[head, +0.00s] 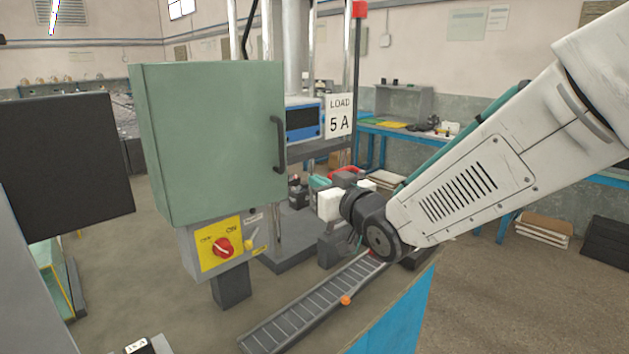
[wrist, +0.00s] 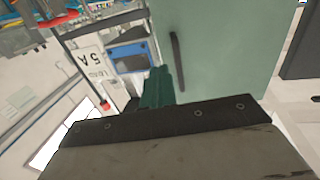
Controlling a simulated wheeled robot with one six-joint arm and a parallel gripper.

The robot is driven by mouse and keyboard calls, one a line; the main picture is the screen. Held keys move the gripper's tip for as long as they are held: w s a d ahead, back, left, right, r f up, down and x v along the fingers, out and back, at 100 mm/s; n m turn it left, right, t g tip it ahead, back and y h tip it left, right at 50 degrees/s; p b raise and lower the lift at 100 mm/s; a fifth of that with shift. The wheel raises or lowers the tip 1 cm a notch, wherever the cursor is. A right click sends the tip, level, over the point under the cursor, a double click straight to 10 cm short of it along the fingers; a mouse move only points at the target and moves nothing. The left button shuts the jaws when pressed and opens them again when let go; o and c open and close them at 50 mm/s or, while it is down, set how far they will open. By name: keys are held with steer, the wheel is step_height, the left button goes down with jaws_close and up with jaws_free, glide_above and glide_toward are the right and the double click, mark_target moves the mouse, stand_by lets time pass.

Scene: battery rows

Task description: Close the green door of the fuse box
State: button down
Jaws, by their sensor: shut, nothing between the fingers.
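The fuse box's green door (head: 215,140) faces me in the head view, with a black vertical handle (head: 279,145) at its right edge. No gap shows at its edges, but I cannot tell whether it is fully shut. Below it is a grey panel with a yellow plate and red rotary switch (head: 222,247). My gripper (head: 319,182), with teal fingers, is right of the door and below the handle, apart from it. In the wrist view the shut, empty fingers (wrist: 157,88) show beside the green door (wrist: 215,45) and its handle (wrist: 177,62).
A white "LOAD 5 A" sign (head: 339,116) and a blue meter (head: 303,120) stand behind the door's right side. A grey slotted rail (head: 310,305) lies on the bench in front. A dark panel (head: 65,165) is at the left.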

steer(key=x, duration=1.1)
steer(key=shift+w+a, duration=0.15)
steer(key=shift+w, duration=0.15)
